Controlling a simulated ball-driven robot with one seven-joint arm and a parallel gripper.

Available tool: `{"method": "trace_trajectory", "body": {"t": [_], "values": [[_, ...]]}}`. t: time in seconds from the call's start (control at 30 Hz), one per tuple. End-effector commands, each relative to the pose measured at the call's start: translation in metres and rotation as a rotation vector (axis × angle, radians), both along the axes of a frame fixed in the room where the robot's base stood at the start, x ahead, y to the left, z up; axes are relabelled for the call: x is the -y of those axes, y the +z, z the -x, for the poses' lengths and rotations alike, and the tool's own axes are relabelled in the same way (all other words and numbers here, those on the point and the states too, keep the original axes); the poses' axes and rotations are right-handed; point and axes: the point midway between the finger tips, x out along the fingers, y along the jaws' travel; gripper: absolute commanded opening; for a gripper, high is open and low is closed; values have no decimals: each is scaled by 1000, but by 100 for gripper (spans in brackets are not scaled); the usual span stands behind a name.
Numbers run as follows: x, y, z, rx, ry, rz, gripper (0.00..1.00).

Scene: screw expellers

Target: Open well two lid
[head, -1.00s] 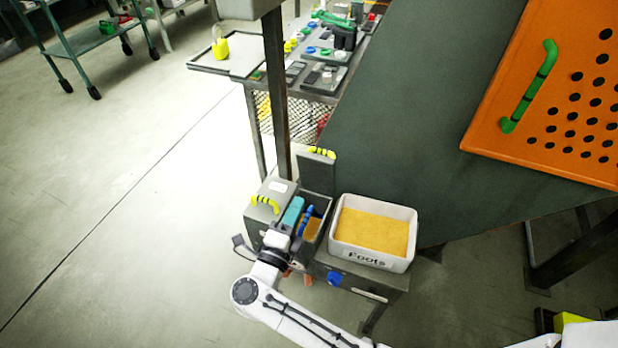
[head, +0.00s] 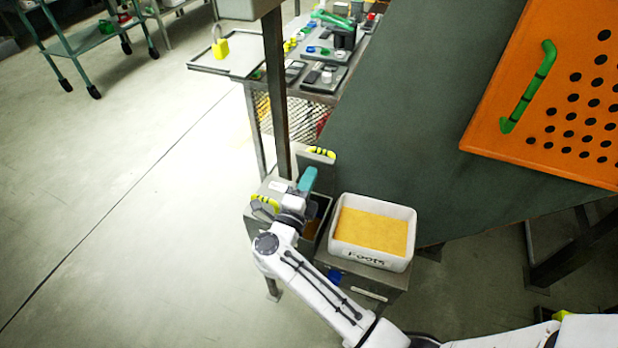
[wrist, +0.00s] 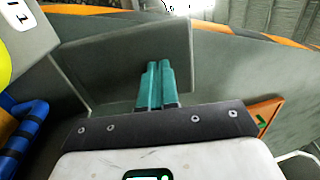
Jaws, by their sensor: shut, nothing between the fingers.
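The grey metal box has two lids. The left lid (head: 268,188), with a yellow-and-black handle, lies shut; in the wrist view its white label (wrist: 22,22) ends in a 1. The other lid (head: 318,161), also with a yellow-and-black handle, stands raised at the back of an open well (head: 322,207). It shows as a grey plate (wrist: 110,60) in the wrist view. My gripper (head: 309,178) has teal fingers, shut and empty, above the open well in front of the raised lid. They overlap the plate in the wrist view (wrist: 157,75); I cannot tell whether they touch.
A white "Foots" tub (head: 345,250) of yellow meal stands right of the well. A blue ribbed object (wrist: 22,130) is left of my fingers in the wrist view. A steel post (head: 275,90) rises behind the box. A big green panel (head: 430,140) fills the right.

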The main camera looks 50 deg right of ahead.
Motion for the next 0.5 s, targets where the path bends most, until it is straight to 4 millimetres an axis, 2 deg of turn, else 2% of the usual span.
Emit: {"method": "trace_trajectory", "body": {"t": [0.2,0.5], "values": [[7,10,-2,-20,-1,-49,0],[21,16,-8,-64,-1,-170,0]]}}
